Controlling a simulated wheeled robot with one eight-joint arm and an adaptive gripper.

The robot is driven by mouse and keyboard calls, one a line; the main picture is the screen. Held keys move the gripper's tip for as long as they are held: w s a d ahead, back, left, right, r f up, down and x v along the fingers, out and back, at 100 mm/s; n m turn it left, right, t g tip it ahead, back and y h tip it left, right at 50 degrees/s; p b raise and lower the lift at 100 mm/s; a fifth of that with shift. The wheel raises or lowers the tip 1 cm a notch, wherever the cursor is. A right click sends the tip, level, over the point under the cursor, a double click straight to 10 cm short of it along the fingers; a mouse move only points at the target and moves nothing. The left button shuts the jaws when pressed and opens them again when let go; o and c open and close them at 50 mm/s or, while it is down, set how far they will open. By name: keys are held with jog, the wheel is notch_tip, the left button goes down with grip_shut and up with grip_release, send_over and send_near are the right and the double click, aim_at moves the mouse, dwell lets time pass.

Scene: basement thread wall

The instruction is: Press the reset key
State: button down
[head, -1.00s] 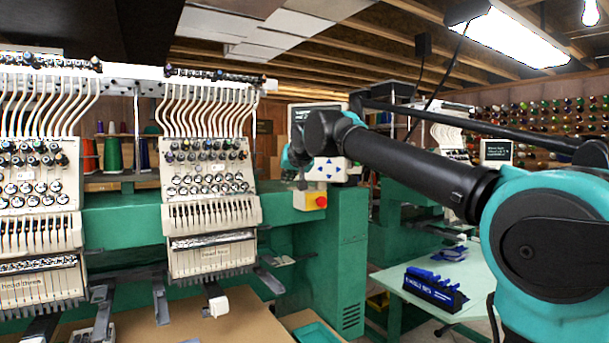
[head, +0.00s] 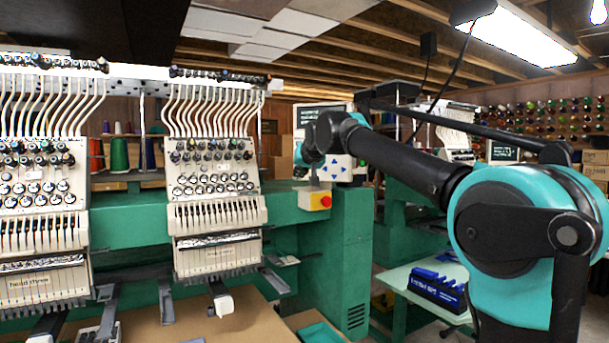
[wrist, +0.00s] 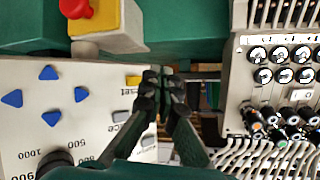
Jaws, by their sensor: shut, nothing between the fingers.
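The control panel (head: 336,169) is a pale box with blue arrow keys at the middle of the head view. It fills the left of the wrist view (wrist: 65,125). The reset key (wrist: 133,80) is a small yellow key near the panel's edge, its upside-down label partly hidden by my gripper. My gripper (wrist: 158,80) is shut and empty, its tips just right of the yellow key in the wrist view. I cannot tell whether they touch the panel. In the head view my gripper (head: 314,177) hangs at the panel's left edge.
A red emergency button (wrist: 76,8) on a yellow box (head: 320,200) sits close by the panel. An embroidery head (head: 212,190) with needles and thread tubes stands to the left. A grey key (wrist: 148,141) and a black knob (wrist: 55,162) are on the panel.

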jog(key=shift+w+d, duration=0.2)
jog(key=shift+w, duration=0.5)
jog(key=shift+w+d, duration=0.2)
jog(key=shift+w, duration=0.5)
jog(key=shift+w, duration=0.15)
dwell(0.4)
jog(key=shift+w+d, duration=0.15)
jog(key=shift+w, duration=0.1)
jog(key=shift+w+d, duration=0.1)
jog(key=shift+w, duration=0.35)
dwell(0.7)
jog(key=shift+s, duration=0.15)
jog(key=shift+s+a, duration=0.25)
jog(key=shift+s, duration=0.5)
jog(key=shift+s+a, duration=0.25)
jog(key=shift+s, duration=0.55)
jog(key=shift+s+a, duration=0.2)
jog(key=shift+s, duration=0.6)
jog(key=shift+s+a, duration=0.25)
jog(key=shift+s, duration=0.55)
